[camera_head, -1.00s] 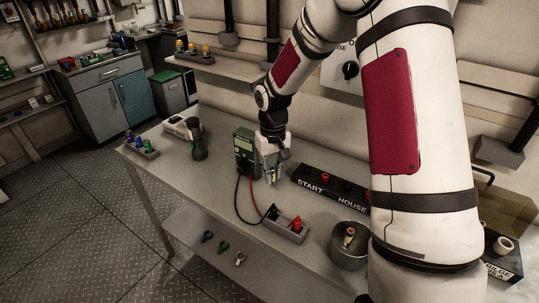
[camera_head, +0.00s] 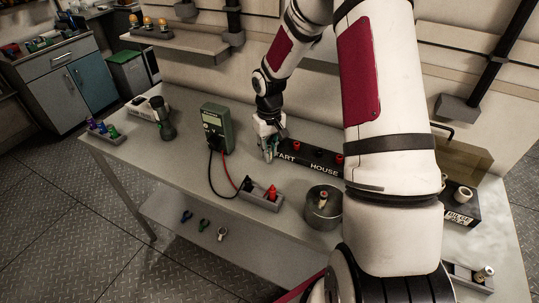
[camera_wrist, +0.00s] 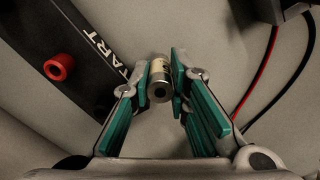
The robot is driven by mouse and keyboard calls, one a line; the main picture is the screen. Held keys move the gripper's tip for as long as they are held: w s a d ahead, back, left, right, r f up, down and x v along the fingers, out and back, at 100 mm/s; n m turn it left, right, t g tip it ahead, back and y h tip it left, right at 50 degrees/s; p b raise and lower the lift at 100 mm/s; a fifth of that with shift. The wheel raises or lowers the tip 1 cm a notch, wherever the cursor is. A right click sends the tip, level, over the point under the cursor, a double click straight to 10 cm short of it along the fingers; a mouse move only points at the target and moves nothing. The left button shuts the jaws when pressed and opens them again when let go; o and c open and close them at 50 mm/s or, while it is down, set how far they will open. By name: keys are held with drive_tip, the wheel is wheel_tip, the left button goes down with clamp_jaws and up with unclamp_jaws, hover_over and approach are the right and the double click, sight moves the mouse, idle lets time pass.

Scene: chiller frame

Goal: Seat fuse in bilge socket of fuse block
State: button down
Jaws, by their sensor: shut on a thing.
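My gripper (camera_head: 268,154) is over the bench, just left of the black START/HOUSE panel, and hides part of the START lettering. In the wrist view its teal pads (camera_wrist: 160,90) are shut on a small cylindrical fuse (camera_wrist: 158,85) with a metal end cap and a cream body. The fuse's end cap faces the camera. The black fuse block (camera_head: 458,216) with a BILGE label is at the far right of the bench, well away from my gripper. A pale cylinder (camera_head: 462,194) stands on it. Much of the block's left part is hidden behind my arm.
The START/HOUSE panel (camera_head: 312,162) has red knobs. A green meter (camera_head: 216,128) with red and black leads stands left of my gripper. A grey probe tray (camera_head: 262,202) and a round metal pot (camera_head: 322,212) are in front. Another small tray (camera_head: 462,273) is at lower right.

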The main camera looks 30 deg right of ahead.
drive_tip(key=shift+f, duration=1.05)
drive_tip(key=shift+f, duration=0.15)
drive_tip(key=c, duration=1.5)
unclamp_jaws()
